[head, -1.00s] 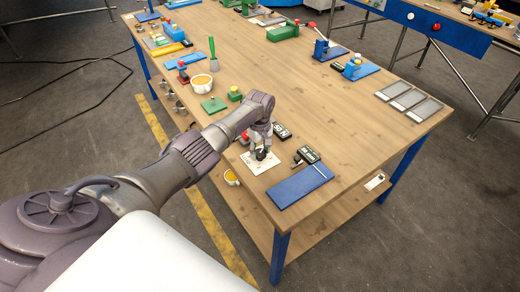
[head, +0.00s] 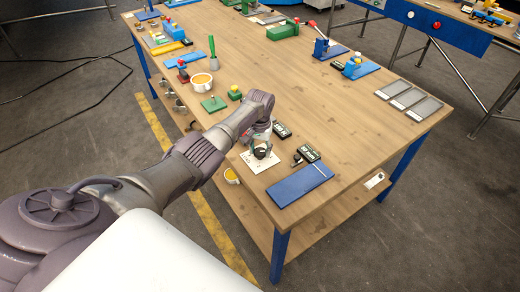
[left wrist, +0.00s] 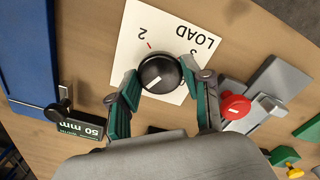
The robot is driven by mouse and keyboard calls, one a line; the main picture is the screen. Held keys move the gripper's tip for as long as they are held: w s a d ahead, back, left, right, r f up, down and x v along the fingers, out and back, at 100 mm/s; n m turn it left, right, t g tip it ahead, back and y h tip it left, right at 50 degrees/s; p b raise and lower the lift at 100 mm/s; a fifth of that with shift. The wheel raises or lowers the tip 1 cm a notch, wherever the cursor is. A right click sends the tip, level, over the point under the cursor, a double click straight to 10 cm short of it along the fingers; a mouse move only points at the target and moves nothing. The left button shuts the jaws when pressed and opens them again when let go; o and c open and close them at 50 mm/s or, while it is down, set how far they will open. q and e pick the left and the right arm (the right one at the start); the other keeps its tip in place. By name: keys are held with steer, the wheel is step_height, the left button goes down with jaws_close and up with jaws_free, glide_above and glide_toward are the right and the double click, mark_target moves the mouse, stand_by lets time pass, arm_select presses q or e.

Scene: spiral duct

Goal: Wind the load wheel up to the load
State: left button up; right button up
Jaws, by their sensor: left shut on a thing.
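The load wheel is a round black knob (left wrist: 161,73) with a white mark on its top. It stands on a white card (left wrist: 135,28) printed LOAD with numbers around the wheel; 2 and 3 can be read, and a short red line lies by the wheel. My left gripper (left wrist: 163,84) reaches down over the wheel, with its two dark green fingers shut on the wheel's sides. In the head view the left gripper (head: 263,148) is at the card (head: 250,164) near the bench's front edge. My right gripper is in no view.
A small black block marked 50 mm (left wrist: 82,126) and a blue plate (left wrist: 30,55) lie on one side of the card. A red knob (left wrist: 235,106) stands close on the other side. The bench middle (head: 300,90) is clear.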

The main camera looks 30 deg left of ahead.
arm_select(q)
steer(key=m, duration=0.4)
steer(key=shift+f+m, duration=0.1)
steer(key=shift+m, duration=0.2)
steer(key=m, duration=0.3)
steer(key=shift+m+b, duration=0.3)
steer(key=m, duration=0.4)
steer(key=shift+m+b, duration=0.3)
steer(key=m, duration=0.3)
steer(key=shift+m+b, duration=0.3)
steer(key=m+b, duration=0.1)
steer(key=m, duration=0.3)
steer(key=shift+m, duration=0.3)
steer(key=m, duration=0.3)
steer(key=shift+m+b, duration=0.3)
steer(key=shift+b, duration=0.1)
steer(key=m+b, duration=0.1)
steer(key=m, duration=0.2)
steer(key=shift+m, duration=0.3)
steer(key=shift+m+b, duration=0.6)
steer(key=shift+m, duration=1.3)
